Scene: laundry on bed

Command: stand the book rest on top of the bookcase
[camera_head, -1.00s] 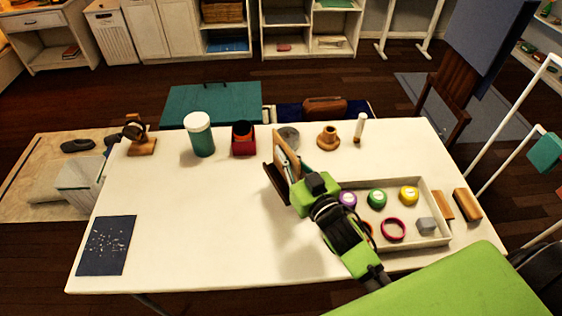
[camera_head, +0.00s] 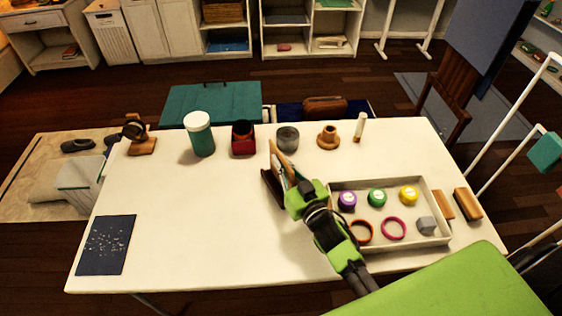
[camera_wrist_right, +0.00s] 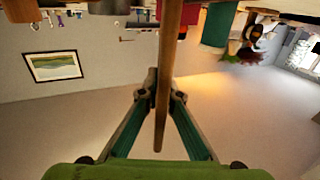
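The book rest (camera_head: 275,178), a brown wooden stand with a slanted board, is at the middle of the white table (camera_head: 190,240). My right gripper (camera_head: 294,190) is at its near right side. In the right wrist view the fingers (camera_wrist_right: 158,98) are closed on a thin wooden board (camera_wrist_right: 165,70), seen edge-on. I cannot tell whether its base touches the table. A white open shelf unit (camera_head: 262,30), perhaps the bookcase, stands at the far wall; its top is cut off. My left gripper is not in view.
An open tray (camera_head: 440,205) with punches and rings lies right of the gripper. A green-and-white cup (camera_head: 200,138), red holder (camera_head: 243,140), grey jar (camera_head: 288,138) and wooden pieces line the far edge. The left middle of the table is clear, beside a dark speckled mat (camera_head: 106,246).

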